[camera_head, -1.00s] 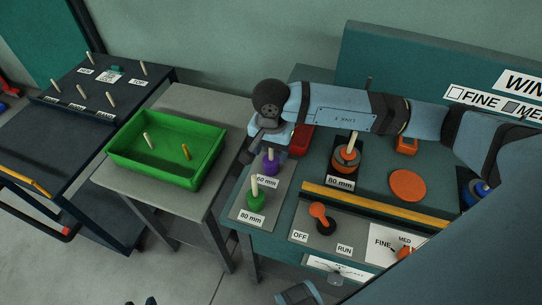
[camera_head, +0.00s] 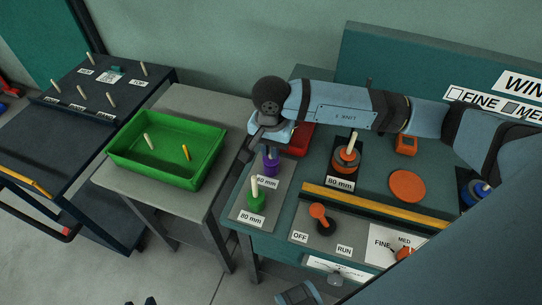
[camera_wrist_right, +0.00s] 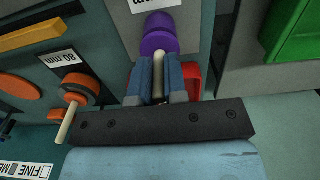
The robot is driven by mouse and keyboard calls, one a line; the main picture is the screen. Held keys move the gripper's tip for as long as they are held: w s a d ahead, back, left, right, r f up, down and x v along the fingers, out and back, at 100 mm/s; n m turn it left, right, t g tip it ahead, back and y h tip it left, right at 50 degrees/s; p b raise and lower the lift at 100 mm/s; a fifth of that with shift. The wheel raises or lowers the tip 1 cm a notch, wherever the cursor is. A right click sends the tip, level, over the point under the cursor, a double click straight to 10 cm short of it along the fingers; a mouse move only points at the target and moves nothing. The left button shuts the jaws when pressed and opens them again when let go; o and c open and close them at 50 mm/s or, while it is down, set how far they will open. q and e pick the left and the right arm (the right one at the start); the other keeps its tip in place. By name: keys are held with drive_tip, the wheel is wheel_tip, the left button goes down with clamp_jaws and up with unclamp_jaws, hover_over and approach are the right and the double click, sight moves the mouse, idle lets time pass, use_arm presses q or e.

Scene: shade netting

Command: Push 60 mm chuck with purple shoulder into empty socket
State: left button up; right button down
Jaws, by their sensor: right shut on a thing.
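The chuck with the purple shoulder (camera_head: 271,166) is by the 60 mm label on the grey plate (camera_head: 240,207) at the bench's left end. In the right wrist view, my right gripper (camera_wrist_right: 160,68) is shut on its cream stem, with the purple shoulder (camera_wrist_right: 158,34) just beyond the fingertips. In the head view this gripper (camera_head: 270,148) is above the chuck, partly hidden by its own wrist. I cannot tell whether the chuck's base is seated. No empty socket shows clearly.
An orange-shouldered chuck (camera_head: 346,159) stands to the right. A red bin (camera_head: 299,141) is behind my gripper. A green tray (camera_head: 202,172) is on the left table. A yellow bar (camera_head: 375,206) crosses the bench.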

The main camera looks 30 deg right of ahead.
drive_tip(key=shift+r, duration=0.35)
drive_tip(key=shift+r+p, duration=0.75)
drive_tip(key=shift+r, duration=0.7)
drive_tip(key=shift+r+p, duration=0.45)
drive_tip(key=shift+r, duration=0.7)
drive_tip(key=shift+r, duration=0.1)
drive_tip(key=shift+r, duration=0.55)
drive_tip(key=shift+r+p, duration=0.6)
drive_tip(key=shift+r, duration=0.7)
